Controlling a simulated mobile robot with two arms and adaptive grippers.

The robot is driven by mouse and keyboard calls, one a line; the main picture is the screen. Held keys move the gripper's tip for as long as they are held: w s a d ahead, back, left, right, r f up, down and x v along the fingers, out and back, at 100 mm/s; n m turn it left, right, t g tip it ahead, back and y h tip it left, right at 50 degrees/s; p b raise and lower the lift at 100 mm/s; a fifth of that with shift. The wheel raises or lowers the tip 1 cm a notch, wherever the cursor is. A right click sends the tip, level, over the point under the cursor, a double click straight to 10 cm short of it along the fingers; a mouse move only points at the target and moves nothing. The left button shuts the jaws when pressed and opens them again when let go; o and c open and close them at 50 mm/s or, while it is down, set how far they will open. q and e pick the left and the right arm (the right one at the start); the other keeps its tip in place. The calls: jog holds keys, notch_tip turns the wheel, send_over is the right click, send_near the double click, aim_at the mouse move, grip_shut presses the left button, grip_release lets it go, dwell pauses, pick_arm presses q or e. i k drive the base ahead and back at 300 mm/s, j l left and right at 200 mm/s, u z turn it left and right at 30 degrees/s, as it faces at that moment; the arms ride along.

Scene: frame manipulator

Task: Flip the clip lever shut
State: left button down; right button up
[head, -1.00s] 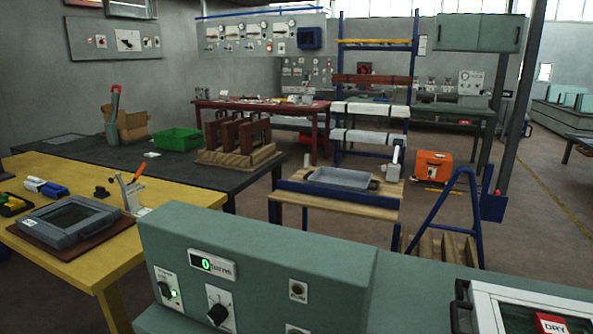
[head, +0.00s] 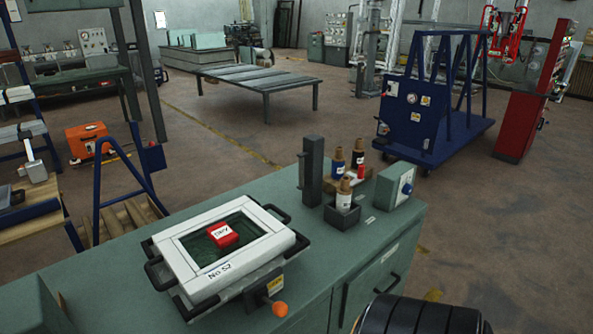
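A white frame (head: 167,251) marked "No 52" lies on the green cabinet top, with black handles at its corners and a dark green panel (head: 195,246) inside its border. A small dark clip (head: 262,290) with a yellow label sits at its front right side. A lever with an orange knob (head: 279,309) sticks out from this clip toward the front. I cannot tell from here whether the clip is latched. A red tag (head: 223,235) reading "DRY" lies on the panel. Neither of my grippers shows in the head view.
Bottles with brown tops (head: 338,164) stand behind the frame, one in a dark holder (head: 341,216), beside a dark upright post (head: 313,171). A grey-green box with a blue knob (head: 396,186) is to their right.

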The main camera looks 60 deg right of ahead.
aim_at(280, 309)
jog(key=z, duration=1.7)
